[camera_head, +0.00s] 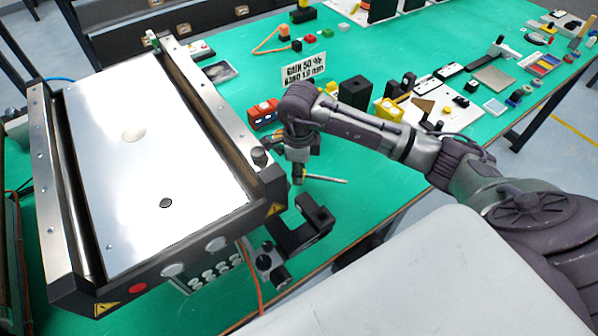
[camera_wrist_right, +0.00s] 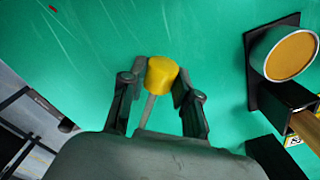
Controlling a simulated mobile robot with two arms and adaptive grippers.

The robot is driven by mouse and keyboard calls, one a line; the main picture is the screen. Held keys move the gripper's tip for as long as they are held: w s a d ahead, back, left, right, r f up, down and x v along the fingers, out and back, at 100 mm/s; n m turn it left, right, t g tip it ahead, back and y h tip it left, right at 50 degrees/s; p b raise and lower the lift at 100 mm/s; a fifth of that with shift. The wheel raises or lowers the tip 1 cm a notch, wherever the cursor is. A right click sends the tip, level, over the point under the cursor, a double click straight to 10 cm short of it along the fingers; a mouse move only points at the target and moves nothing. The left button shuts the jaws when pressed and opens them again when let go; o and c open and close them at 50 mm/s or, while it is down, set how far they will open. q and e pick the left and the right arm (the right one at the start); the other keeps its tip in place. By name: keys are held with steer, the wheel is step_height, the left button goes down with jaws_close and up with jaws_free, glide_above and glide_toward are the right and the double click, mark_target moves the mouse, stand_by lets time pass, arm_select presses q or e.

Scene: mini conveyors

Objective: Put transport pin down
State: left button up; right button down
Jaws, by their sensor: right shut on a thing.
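My right gripper (camera_head: 299,172) reaches over the green table (camera_head: 372,183) just right of the conveyor's near corner. It is shut on the transport pin, which has a yellow head and a thin metal shaft. In the head view the pin's shaft (camera_head: 328,179) sticks out to the right, roughly level. In the right wrist view the yellow head (camera_wrist_right: 161,75) sits between the two fingertips of the gripper (camera_wrist_right: 160,88), with the grey shaft running back toward the palm. Green table surface lies beyond; I cannot tell the exact gap to it. My left gripper is not in view.
The conveyor (camera_head: 105,160) with its pale belt fills the left. A black bracket (camera_head: 312,212) juts out at its near corner. A red device (camera_head: 263,113), a sign (camera_head: 304,68) and a black block (camera_head: 355,92) stand behind the gripper. Green table right of the bracket is clear.

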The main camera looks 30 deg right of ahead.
steer(key=shift+f, duration=1.15)
steer(key=c, duration=0.8)
jaws_free()
steer(key=shift+r, duration=0.1)
steer(key=shift+c, duration=0.2)
